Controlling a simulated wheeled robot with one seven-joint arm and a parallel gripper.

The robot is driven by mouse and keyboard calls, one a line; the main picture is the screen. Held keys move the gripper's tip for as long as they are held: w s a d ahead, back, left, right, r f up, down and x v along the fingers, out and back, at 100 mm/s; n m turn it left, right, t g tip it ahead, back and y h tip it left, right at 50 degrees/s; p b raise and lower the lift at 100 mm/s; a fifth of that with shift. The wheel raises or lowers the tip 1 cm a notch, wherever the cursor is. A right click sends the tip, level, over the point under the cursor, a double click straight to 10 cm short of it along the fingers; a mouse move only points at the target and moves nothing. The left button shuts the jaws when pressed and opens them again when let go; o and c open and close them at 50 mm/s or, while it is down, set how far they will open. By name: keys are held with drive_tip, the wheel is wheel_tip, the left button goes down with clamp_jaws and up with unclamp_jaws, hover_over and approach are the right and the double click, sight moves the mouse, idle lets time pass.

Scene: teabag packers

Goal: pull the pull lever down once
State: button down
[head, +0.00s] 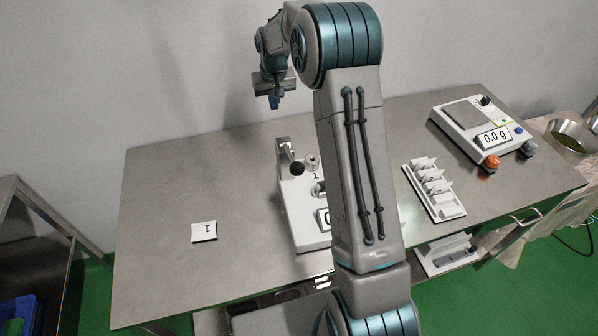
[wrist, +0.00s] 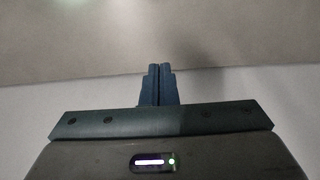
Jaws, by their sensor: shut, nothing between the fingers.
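A white machine (head: 302,222) with a "1" on its top stands on the steel table, partly hidden behind my arm. At its left rear is a grey upright with a lever that ends in a dark round knob (head: 297,168); I take this as the pull lever. My gripper (head: 274,101) is above and behind the machine, up and slightly left of the knob, clear of it. In the wrist view the blue fingers (wrist: 158,84) are together with nothing between them. The wrist view shows only a plain grey surface beyond, no lever.
The steel table (head: 160,185) has free room on the left around a card marked "1" (head: 204,231). At right are a white rack with packets (head: 447,212), a scale reading 0.0 g (head: 462,113) and a metal bowl (head: 570,137). A wall rises behind.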

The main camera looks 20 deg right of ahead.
wheel_tip(320, 180, down, 6)
drive_tip(key=b, duration=0.3)
drive_tip(key=shift+b, duration=0.4)
idle(0.6)
wheel_tip(320, 180, up, 13)
drive_tip(key=p, duration=0.8)
idle(0.7)
